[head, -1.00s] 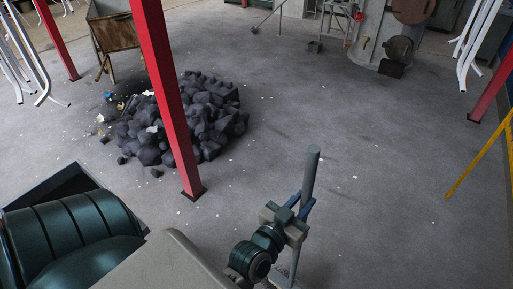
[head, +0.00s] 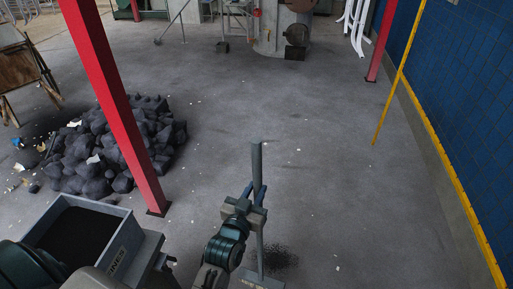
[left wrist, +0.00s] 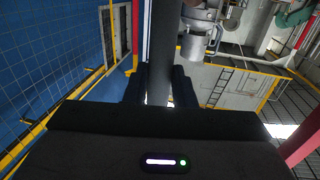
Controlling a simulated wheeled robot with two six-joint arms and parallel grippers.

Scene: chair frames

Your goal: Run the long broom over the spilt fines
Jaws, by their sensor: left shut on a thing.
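The long broom shows as an upright grey handle (head: 257,162) in the head view, with its pale head (head: 262,282) low on the floor at the bottom edge. My left gripper (head: 246,200) is shut on the handle below its top end. In the left wrist view the handle (left wrist: 159,60) stands between the two dark fingers of this gripper (left wrist: 158,88). The spilt fines (head: 278,258) are a dark speckled patch on the floor, just right of the lower handle and close to the broom head. Whether the head touches them is unclear. My right gripper is out of view.
A grey bin marked FINES (head: 118,250), with dark material inside, stands at lower left. A red post (head: 125,135) rises behind it, beside a heap of dark lumps (head: 82,160). A yellow rail (head: 440,152) and blue wall (head: 470,90) bound the right. The middle floor is open.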

